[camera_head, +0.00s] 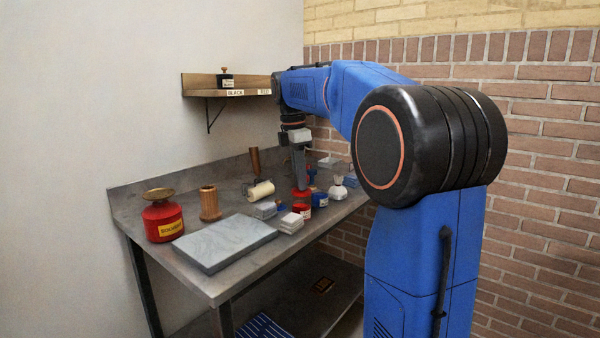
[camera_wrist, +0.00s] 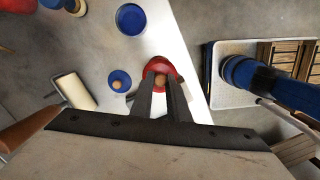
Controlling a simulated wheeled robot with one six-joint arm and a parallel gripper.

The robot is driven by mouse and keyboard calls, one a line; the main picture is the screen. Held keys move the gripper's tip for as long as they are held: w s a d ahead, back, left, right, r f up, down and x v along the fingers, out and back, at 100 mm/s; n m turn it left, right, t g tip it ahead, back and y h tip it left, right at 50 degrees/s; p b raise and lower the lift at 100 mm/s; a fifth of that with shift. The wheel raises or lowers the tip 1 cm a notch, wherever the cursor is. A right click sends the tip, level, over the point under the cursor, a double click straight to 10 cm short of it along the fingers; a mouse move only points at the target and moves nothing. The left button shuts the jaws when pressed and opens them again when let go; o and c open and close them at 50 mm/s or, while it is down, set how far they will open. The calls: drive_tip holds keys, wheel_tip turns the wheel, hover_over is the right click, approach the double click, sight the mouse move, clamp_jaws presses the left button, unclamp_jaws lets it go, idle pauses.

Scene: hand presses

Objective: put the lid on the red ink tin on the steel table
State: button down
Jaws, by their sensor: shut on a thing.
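My gripper (camera_wrist: 161,88) points down and is shut on the wooden knob of the red lid (camera_wrist: 158,68). In the head view my gripper (camera_head: 300,186) holds the lid (camera_head: 300,196) low over the steel table. The red ink tin (camera_head: 302,211), with a pale label, shows just below the lid in that view. I cannot tell whether lid and tin touch or how well they line up. In the wrist view, the lid and fingers hide what lies beneath. The steel table (camera_head: 220,286) carries these things.
A blue tin (camera_head: 319,199) stands close to the right; it also shows in the wrist view (camera_wrist: 131,19). A blue lid with a knob (camera_wrist: 119,81) lies beside my gripper. A roller (camera_head: 260,191), pale blocks (camera_head: 291,223), a slab (camera_head: 224,242) and a red can (camera_head: 163,221) stand leftward.

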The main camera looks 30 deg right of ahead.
drive_tip(key=shift+f, duration=1.75)
drive_tip(key=shift+f, duration=0.15)
idle(0.9)
drive_tip(key=c, duration=1.6)
unclamp_jaws()
drive_tip(key=shift+o, duration=0.6)
drive_tip(key=o, duration=0.3)
drive_tip(key=shift+r, duration=3.5)
